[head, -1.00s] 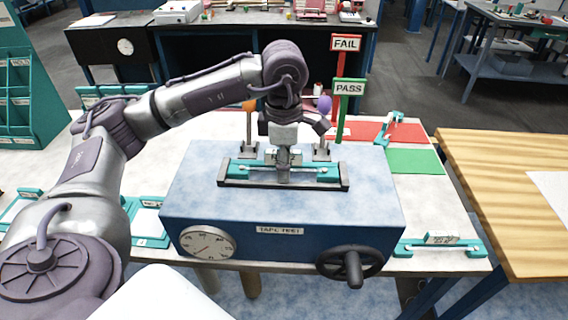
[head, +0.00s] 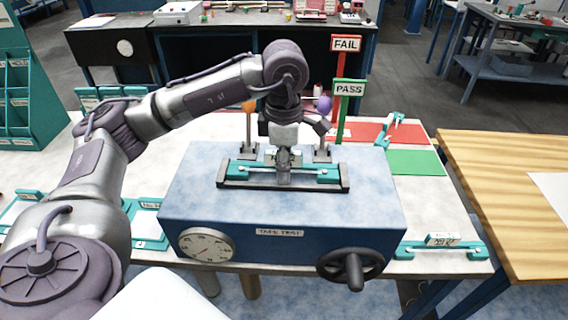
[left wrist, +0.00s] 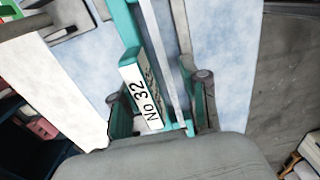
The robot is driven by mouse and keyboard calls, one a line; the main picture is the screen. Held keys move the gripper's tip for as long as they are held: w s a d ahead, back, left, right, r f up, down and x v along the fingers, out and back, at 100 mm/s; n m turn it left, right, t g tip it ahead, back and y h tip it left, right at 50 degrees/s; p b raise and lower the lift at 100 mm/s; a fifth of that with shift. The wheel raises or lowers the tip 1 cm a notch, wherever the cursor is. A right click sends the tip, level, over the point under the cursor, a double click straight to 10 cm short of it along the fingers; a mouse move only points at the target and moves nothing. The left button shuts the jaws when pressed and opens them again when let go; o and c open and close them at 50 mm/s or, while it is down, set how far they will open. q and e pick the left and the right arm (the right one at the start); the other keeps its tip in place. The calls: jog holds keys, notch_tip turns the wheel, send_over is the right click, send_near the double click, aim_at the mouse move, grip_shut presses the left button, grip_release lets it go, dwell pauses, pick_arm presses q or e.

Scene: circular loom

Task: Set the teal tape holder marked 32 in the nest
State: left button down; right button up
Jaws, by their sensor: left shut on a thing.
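The teal tape holder marked 32 (head: 324,174) is long and low, with a pale strip along it. It lies level along the nest (head: 232,185), a dark-edged cradle on top of the blue tape test box. I cannot tell whether it touches the nest floor. My left gripper (head: 283,178) points straight down and is shut on the middle of the holder. In the left wrist view, the holder's white label reads No 32 (left wrist: 142,98), between the fingers (left wrist: 160,92). My right gripper is not in view.
Orange-topped (head: 249,128) and purple-topped (head: 323,108) levers stand just behind the nest. The box has a dial (head: 207,244) and handwheel (head: 351,268) in front. FAIL (head: 346,44) and PASS (head: 349,88) signs rise behind. Other teal holders lie on the right (head: 466,251).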

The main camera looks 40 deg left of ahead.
pick_arm(q)
jog(key=shift+f+b, duration=0.1)
jog(key=shift+b, duration=0.2)
jog(key=shift+s+f+b, duration=0.1)
jog(key=shift+f+b, duration=0.15)
jog(key=shift+b, duration=0.05)
jog(key=c, duration=0.8)
grip_release()
jog(key=shift+r, duration=0.1)
jog(key=shift+o, duration=1.4)
notch_tip(320, 180, up, 12)
jog(key=shift+f, duration=0.1)
